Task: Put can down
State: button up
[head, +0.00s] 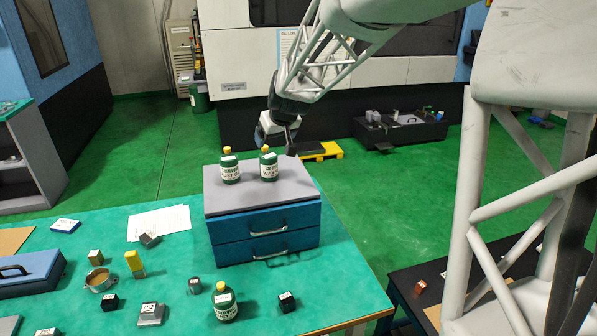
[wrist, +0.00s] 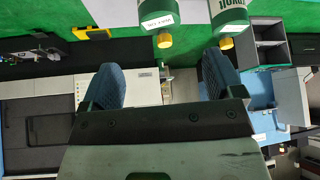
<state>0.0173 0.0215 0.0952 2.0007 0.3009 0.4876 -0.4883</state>
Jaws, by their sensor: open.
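Three green cans with yellow caps and white labels are in the head view. Two stand upright on the grey top of the blue drawer unit (head: 212,199), a left can (head: 230,172) and a right can (head: 268,167). The third can (head: 225,304) stands on the green table near the front. My gripper (head: 277,136) is open and empty, just above and behind the right can. In the wrist view my open fingers (wrist: 163,82) have nothing between them. Two cans show upside down at the top, one left (wrist: 158,14) and one right (wrist: 228,16), apart from the fingers.
The table (head: 180,280) also holds a yellow block (head: 134,260), a round metal part (head: 99,280), several small blocks, white papers (head: 159,222) and a blue case (head: 28,272). The unit's top has free room in front of the cans. Drawer handles stick out at its front.

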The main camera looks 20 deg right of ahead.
jog(key=s+d+f+m+g+h, duration=0.1)
jog(key=s+f+m+g, duration=0.1)
jog(key=s, duration=4.3)
jog(key=shift+d+m+g+h, duration=0.3)
jog(key=shift+m+g+h, duration=0.15)
jog(key=shift+g, duration=0.45)
